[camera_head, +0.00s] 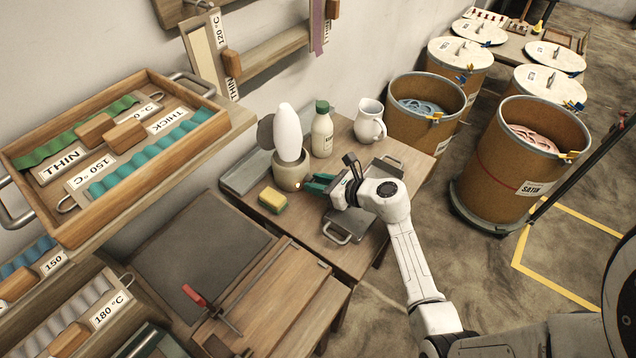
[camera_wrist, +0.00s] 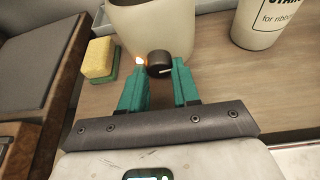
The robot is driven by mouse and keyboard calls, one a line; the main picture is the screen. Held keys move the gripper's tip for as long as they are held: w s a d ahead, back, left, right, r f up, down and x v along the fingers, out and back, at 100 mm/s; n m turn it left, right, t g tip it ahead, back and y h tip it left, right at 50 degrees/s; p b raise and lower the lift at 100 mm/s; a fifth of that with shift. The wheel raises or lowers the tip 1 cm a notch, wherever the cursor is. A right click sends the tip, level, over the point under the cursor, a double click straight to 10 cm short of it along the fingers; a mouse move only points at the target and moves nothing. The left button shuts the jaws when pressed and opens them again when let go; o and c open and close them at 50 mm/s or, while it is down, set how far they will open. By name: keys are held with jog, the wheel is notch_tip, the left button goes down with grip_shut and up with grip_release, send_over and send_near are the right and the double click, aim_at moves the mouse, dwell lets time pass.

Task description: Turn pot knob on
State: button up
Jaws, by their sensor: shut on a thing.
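The cream pot (camera_head: 289,176) stands on the wooden table; its lower front fills the top of the wrist view (camera_wrist: 152,28). Its dark round knob (camera_wrist: 159,62) has a pale mark pointing roughly right. A small light (camera_wrist: 140,61) glows on the pot just left of the knob. My gripper (camera_wrist: 158,73), with green fingers, is shut on the knob, one finger on each side. In the head view my gripper (camera_head: 314,184) reaches the pot from the right, and the knob is hidden there. A white rounded object (camera_head: 287,132) rises from the pot, with a grey disc (camera_head: 266,132) behind.
A yellow-green sponge (camera_head: 272,200) lies left of the pot; it also shows in the wrist view (camera_wrist: 99,60). A green-capped bottle (camera_head: 322,133) and a white jug (camera_head: 370,122) stand behind. A metal tray (camera_head: 341,236) lies beneath my wrist.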

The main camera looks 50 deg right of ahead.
grip_shut()
jog(key=shift+m+p, duration=0.3)
jog(key=shift+p, duration=0.15)
jog(key=shift+y, duration=0.3)
jog(key=o, duration=0.7)
grip_release()
jog(key=v, duration=1)
jog(key=shift+s+d+r, duration=0.1)
jog(key=shift+s+d, duration=0.05)
jog(key=shift+s, duration=0.2)
